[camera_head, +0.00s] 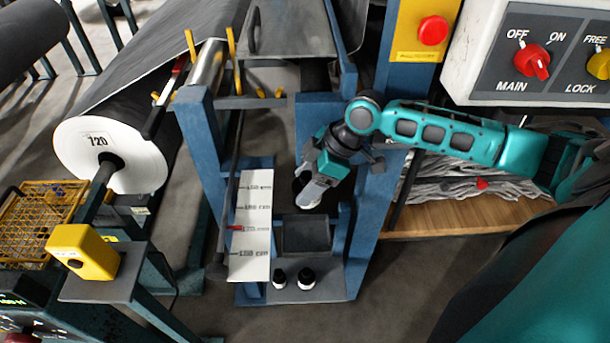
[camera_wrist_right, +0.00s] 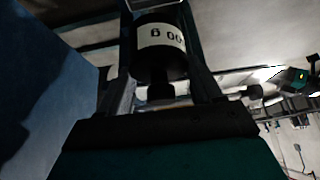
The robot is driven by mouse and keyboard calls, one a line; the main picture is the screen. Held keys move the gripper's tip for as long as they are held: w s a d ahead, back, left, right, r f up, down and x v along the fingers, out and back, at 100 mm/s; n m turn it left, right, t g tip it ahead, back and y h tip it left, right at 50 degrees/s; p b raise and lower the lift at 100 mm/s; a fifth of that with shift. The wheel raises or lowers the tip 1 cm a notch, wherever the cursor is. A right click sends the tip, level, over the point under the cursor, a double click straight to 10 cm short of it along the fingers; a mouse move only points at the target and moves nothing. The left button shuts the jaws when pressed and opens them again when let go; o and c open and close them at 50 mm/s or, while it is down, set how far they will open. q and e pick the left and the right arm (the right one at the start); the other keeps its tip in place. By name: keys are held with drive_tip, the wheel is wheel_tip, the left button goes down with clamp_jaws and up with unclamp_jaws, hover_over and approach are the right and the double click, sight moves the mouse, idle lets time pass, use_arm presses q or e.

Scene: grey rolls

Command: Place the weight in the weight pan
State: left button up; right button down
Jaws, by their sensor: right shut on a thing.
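My right gripper (camera_head: 312,192) reaches in from the right and is over the inside of the blue frame. In the right wrist view, it is shut on a black cylindrical weight (camera_wrist_right: 160,52) with a white label bearing digits. In the head view, the gripper largely hides this weight. The dark grey weight pan (camera_head: 307,234) sits just below and in front of the gripper, between the blue posts. No weight shows in its visible part. Two small black-and-white weights, one on the left (camera_head: 279,278) and one on the right (camera_head: 306,278), stand on the plate in front. My left gripper is not in view.
A white scale strip (camera_head: 251,225) with a red pointer stands left of the pan. Blue posts (camera_head: 366,215) flank the space closely. A large roll (camera_head: 110,155) lies at left, a yellow button box (camera_head: 84,252) in front. A control panel (camera_head: 540,55) is at upper right.

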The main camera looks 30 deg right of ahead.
wheel_tip(320, 180, down, 4)
drive_tip(key=shift+w+r, duration=0.1)
drive_tip(key=shift+r, duration=0.1)
wheel_tip(320, 180, down, 11)
drive_tip(key=b, duration=1)
drive_tip(key=shift+r+b, duration=0.1)
drive_tip(key=shift+b, duration=0.25)
drive_tip(key=shift+f+b, duration=0.3)
drive_tip(key=shift+b, duration=0.05)
drive_tip(key=shift+f, duration=0.15)
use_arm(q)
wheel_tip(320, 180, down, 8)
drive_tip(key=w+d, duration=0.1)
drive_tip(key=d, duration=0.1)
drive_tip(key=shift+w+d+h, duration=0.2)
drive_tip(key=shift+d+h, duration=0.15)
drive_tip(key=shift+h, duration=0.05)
